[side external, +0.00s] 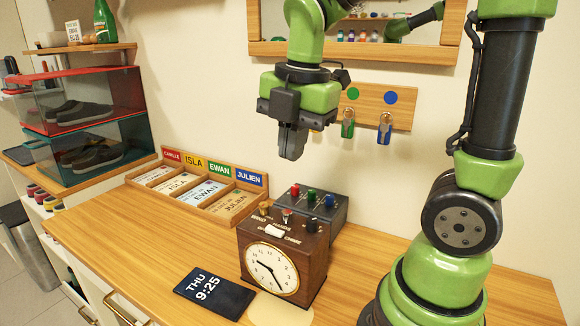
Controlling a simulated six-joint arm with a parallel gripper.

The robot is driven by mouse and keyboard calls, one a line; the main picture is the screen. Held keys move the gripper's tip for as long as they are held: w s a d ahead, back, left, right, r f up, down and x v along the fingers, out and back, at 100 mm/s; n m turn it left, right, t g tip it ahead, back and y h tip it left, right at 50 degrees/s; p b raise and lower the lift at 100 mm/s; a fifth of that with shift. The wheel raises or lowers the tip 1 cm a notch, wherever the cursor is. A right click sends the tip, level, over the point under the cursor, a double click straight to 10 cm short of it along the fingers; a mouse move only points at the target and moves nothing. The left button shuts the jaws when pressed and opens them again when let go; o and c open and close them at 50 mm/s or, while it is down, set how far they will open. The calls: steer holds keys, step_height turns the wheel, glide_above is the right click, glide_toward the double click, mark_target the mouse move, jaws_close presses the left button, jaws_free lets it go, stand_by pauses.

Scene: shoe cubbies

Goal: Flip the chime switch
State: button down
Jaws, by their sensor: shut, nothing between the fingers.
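A brown wooden clock box (287,262) with a round white dial stands on the table. On its top, a pale switch (274,231) sits at the front edge beside small lettering that seems to read "CHIME". Which way the switch is set is too small to tell. Several small knobs or levers stand behind it, with labels such as "BIRD" and "HANDS". My gripper (292,154) hangs above and a little behind the clock box, pointing down, shut and empty. It is clear of the box and touches nothing.
A dark box (340,212) with red, green and blue knobs stands close behind the clock. A name-labelled tray (140,184) lies to the left. A dark date sign (214,294) lies in front. The table's left front (120,250) is clear.

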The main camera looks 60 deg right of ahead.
mark_target(273, 230)
steer(key=f, duration=0.4)
steer(key=w+f, duration=0.1)
steer(key=f, duration=0.4)
steer(key=w+f, duration=0.1)
steer(key=f, duration=0.4)
steer(key=shift+s+f, duration=0.1)
steer(key=shift+f, duration=0.25)
steer(key=shift+w+r, duration=0.4)
steer(key=shift+w, duration=0.4)
